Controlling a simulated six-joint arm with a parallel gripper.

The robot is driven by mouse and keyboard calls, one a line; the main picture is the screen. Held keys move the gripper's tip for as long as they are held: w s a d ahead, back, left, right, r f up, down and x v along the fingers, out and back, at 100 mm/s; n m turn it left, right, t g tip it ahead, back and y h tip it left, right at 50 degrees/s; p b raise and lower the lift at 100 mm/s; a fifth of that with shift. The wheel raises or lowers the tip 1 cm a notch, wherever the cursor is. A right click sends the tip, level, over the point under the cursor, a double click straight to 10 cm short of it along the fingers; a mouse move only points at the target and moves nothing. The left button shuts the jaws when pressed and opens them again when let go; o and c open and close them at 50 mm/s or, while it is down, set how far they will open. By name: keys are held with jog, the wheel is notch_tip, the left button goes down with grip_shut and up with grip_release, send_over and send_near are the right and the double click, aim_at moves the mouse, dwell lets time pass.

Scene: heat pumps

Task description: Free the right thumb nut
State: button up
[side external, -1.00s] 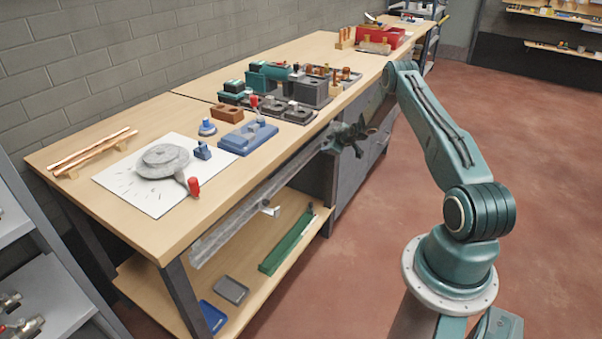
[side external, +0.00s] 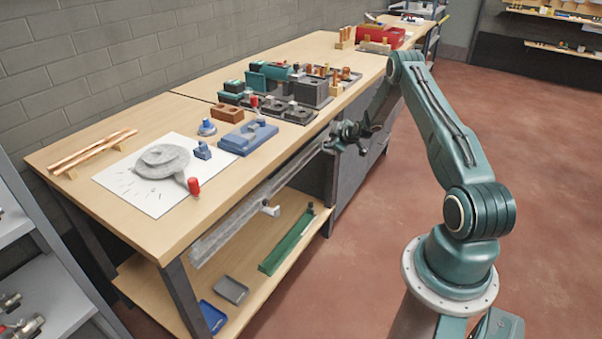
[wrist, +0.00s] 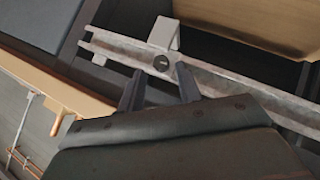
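A dark round knob, which looks like the right thumb nut (wrist: 161,63), sits on the grey rail (wrist: 215,75) beside a pale bracket (wrist: 164,34) in the wrist view. My gripper (wrist: 158,72) has its two dark fingers apart, their tips to either side of the knob and just short of it or level with it; I cannot tell whether they touch. In the side view my gripper (side external: 345,136) is at the far end of the long rail (side external: 255,200) along the bench front. The nut itself is hidden there by the gripper.
The wooden bench (side external: 240,190) lies behind the rail. A lower shelf (side external: 235,285) holds a green bar (side external: 287,243) and two trays. A small white bracket (side external: 270,210) hangs from the rail's middle. The floor to the right is clear.

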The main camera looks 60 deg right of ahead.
aim_at(328, 150)
jog(key=shift+v, duration=1.2)
jog(key=shift+f, duration=0.1)
jog(key=d+m+y, duration=0.1)
jog(key=w+d+m+y, duration=0.1)
jog(key=y, duration=0.1)
jog(key=shift+w+d, duration=0.1)
jog(key=shift+w, duration=0.05)
jog(key=shift+s+d+r+m+y, duration=0.3)
jog(key=shift+r+m+y, duration=0.1)
jog(key=shift+y, duration=0.5)
jog(key=shift+s+d+r+y, duration=0.15)
jog(key=shift+s+r+y, duration=0.1)
jog(key=shift+s+y, duration=0.55)
jog(key=shift+w+f, duration=0.1)
jog(key=shift+w, duration=0.05)
jog(key=shift+x, duration=2.9)
